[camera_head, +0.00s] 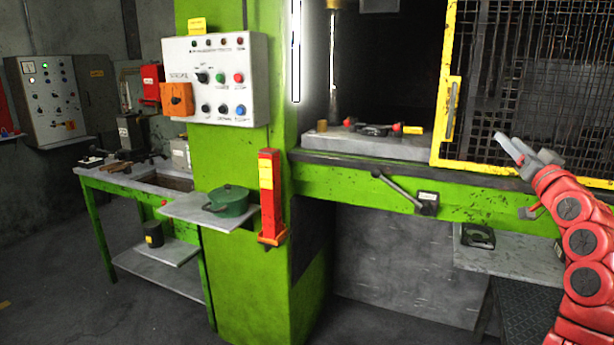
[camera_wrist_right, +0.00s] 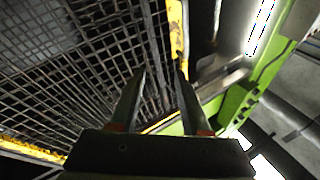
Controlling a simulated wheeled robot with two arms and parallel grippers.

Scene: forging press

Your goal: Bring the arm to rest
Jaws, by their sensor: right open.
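My right gripper (camera_head: 520,150) is at the end of my red arm at the right of the head view, raised in front of the lower part of the yellow-framed mesh guard (camera_head: 451,106). In the right wrist view its two fingers (camera_wrist_right: 160,80) stand apart with nothing between them. The mesh guard (camera_wrist_right: 95,70) fills the left of that view beyond the fingers. The green press (camera_head: 228,180) stands in the middle of the head view. My left gripper is not in view.
A control panel (camera_head: 216,78) is on the press column. A lever (camera_head: 402,193) sticks out from the green front beam, left of my gripper. A grey shelf (camera_head: 505,262) is below it. A small shelf (camera_head: 182,208) holds a green pot (camera_head: 229,202). A workbench (camera_head: 95,182) stands at the left.

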